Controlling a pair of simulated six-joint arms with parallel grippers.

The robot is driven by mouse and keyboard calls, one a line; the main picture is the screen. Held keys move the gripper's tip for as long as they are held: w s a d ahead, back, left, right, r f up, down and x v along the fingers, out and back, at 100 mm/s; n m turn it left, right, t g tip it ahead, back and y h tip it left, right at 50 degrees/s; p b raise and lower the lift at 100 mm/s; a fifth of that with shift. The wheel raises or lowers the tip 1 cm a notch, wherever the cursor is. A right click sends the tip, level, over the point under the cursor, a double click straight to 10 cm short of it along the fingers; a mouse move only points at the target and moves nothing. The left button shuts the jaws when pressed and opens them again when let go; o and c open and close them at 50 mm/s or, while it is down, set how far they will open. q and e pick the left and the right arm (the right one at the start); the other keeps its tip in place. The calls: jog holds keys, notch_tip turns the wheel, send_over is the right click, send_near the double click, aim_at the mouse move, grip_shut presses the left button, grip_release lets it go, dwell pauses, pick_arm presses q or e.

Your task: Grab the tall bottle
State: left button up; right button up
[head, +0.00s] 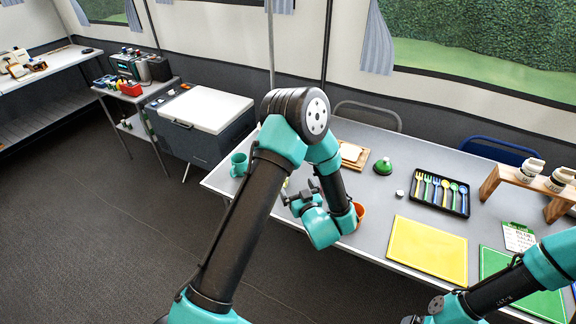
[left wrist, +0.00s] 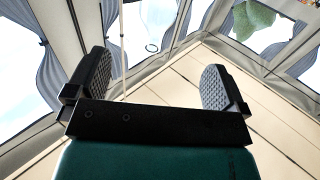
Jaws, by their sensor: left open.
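I cannot make out a tall bottle for certain. Two white bottles with dark bands, the left one (head: 530,169) and the right one (head: 560,179), stand on a wooden stand at the right; they look rather short. My left gripper (head: 299,196) is over the near left part of the table, away from the stand, partly hidden by my arm. In the left wrist view my left gripper (left wrist: 158,88) is open and empty, facing the tent wall and roof. My right arm enters at the lower right, with its gripper at the bottom edge, too cut off to read.
A white-lidded cooler (head: 206,108) stands behind.

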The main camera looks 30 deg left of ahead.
pick_arm(q)
jog(key=shift+a, duration=0.1)
jog(key=x, duration=1.2)
jog(key=shift+w, duration=0.1)
jog(key=shift+r+x, duration=0.1)
jog(key=shift+x, duration=1.2)
jog(key=shift+r+x, duration=0.15)
jog(key=shift+x, duration=1.15)
jog(key=c, duration=1.4)
jog(key=shift+r, duration=0.2)
